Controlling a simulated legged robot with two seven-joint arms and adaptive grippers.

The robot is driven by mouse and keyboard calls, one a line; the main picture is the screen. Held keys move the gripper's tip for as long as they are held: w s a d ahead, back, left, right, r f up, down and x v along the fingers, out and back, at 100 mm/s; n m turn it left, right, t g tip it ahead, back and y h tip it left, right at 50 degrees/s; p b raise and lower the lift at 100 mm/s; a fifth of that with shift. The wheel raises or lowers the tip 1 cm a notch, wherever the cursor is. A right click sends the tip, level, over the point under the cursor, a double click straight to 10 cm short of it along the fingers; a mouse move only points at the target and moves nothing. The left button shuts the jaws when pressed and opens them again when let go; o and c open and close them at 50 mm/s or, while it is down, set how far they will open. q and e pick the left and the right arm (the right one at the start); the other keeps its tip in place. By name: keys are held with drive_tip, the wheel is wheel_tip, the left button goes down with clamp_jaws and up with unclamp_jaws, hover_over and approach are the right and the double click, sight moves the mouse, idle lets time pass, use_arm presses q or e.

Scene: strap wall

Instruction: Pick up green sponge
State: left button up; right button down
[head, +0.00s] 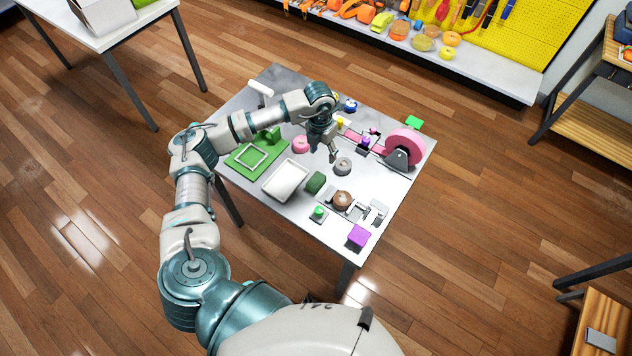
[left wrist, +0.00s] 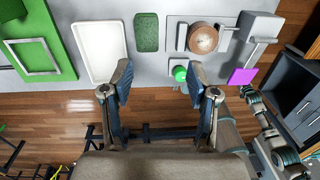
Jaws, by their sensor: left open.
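The green sponge (head: 315,183) is a dark green block lying flat on the grey table (head: 345,229), just right of a white tray (head: 286,180). In the left wrist view the sponge (left wrist: 146,32) shows at the top, beyond the fingertips and nearer the left finger. My left gripper (head: 333,153) is open and empty, above the table and farther back than the sponge in the head view.
A green board with a frame (head: 252,156) lies left of the tray. A brown round piece (head: 342,199), a green knob (head: 319,212) and a purple block (head: 358,236) are at the front right. A grey ring (head: 343,166) and pink reel (head: 404,146) stand farther back.

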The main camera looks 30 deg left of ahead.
use_arm(q)
drive_tip(key=a, duration=0.2)
drive_tip(key=p, duration=0.2)
approach(316, 180)
drive_tip(key=shift+y, duration=0.4)
drive_tip(key=f, duration=0.1)
drive_tip(key=w+f, duration=0.1)
drive_tip(key=f, duration=0.3)
drive_tip(key=shift+w+d+f, duration=0.15)
drive_tip(key=shift+w+d, duration=0.05)
drive_tip(key=shift+d, duration=0.1)
drive_tip(key=f, duration=0.2)
drive_tip(key=s+f+p, duration=0.1)
drive_tip(key=f, duration=0.1)
drive_tip(key=shift+f, duration=0.1)
drive_tip(key=shift+f+p, duration=0.3)
drive_tip(key=shift+f, duration=0.3)
drive_tip(key=c, duration=0.4)
